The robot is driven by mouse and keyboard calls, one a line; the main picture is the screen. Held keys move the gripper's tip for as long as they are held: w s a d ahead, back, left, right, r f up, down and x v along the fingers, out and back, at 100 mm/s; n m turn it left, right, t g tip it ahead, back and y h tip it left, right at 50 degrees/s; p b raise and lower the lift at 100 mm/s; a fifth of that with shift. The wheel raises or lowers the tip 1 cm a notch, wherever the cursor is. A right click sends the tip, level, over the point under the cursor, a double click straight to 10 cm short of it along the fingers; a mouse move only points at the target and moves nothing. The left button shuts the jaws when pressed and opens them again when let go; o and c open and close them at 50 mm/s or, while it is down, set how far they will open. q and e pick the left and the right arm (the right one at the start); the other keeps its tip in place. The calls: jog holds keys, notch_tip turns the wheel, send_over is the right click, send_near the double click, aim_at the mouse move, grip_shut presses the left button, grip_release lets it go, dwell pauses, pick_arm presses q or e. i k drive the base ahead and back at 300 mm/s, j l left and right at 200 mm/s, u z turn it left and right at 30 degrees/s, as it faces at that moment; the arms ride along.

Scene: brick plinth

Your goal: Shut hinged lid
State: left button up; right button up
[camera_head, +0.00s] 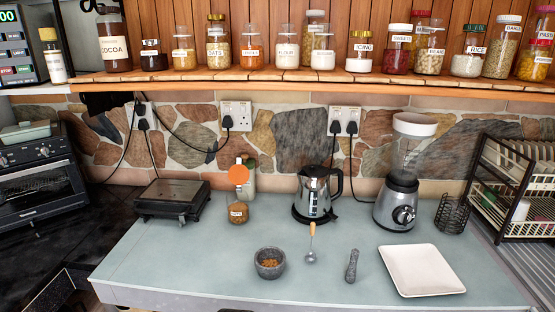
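A small glass jar (238,213) with brown contents and a pale label stands on the pale blue-grey counter, left of the middle. A round orange lid (238,175) stands raised above and behind its mouth, so it looks open. The hinge itself is too small to make out. A dark flat appliance (172,199) with a grey top, perhaps a grill press, sits to the left of the jar; its top lies flat. Neither of my grippers is in view.
A pale bottle (249,177) stands close behind the orange lid. A kettle (316,194) and blender (401,202) stand to the right. A mortar (269,262), spoon (311,257), pestle (352,265) and white plate (421,270) lie in front. A jar-filled shelf (210,75) overhangs the back. The front-left counter is clear.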

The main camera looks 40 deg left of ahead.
aim_at(238, 175)
jog(key=u, duration=1.55)
